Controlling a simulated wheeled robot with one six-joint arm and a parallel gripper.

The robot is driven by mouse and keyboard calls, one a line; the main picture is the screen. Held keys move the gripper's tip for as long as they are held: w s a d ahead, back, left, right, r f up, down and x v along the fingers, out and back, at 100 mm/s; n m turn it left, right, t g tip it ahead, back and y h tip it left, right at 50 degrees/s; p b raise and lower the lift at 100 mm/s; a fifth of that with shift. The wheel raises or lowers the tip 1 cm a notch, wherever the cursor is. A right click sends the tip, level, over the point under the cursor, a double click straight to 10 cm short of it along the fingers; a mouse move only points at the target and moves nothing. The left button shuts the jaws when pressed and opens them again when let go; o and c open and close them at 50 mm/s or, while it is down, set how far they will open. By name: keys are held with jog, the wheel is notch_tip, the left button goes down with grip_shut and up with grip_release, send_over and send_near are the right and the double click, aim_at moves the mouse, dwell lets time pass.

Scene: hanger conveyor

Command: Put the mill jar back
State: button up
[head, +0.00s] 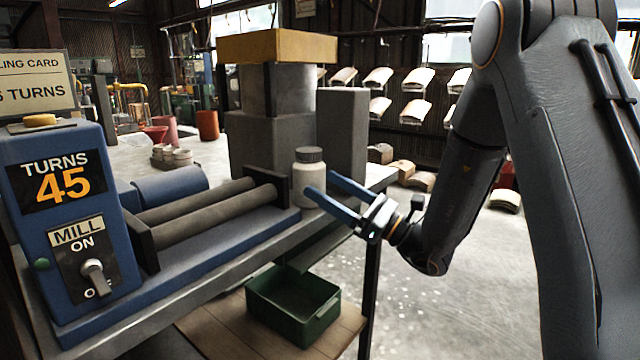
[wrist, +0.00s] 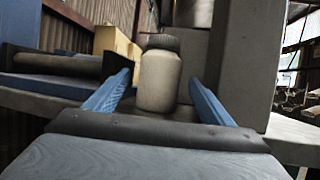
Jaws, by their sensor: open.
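The mill jar (head: 309,180), pale with a dark grey lid, stands upright at the right end of the roller mill (head: 215,245). It also shows in the wrist view (wrist: 158,80), between and beyond my finger bases. My gripper (head: 330,192) is open, its two blue fingers pointing left at the jar, one on the near side and one on the far side. In the wrist view my gripper (wrist: 158,95) has a finger on each side of the jar, with gaps visible. The two dark rollers (head: 205,210) are empty. The counter on the blue control box (head: 65,200) reads TURNS 45.
The mill switch (head: 95,275) has ON and OFF marks. A grey block stack with a yellow top (head: 277,48) stands behind the jar. A green bin (head: 293,305) sits on the lower shelf. A card (head: 35,85) stands at the left.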

jog(key=v, duration=0.9)
jog(key=shift+d, duration=0.1)
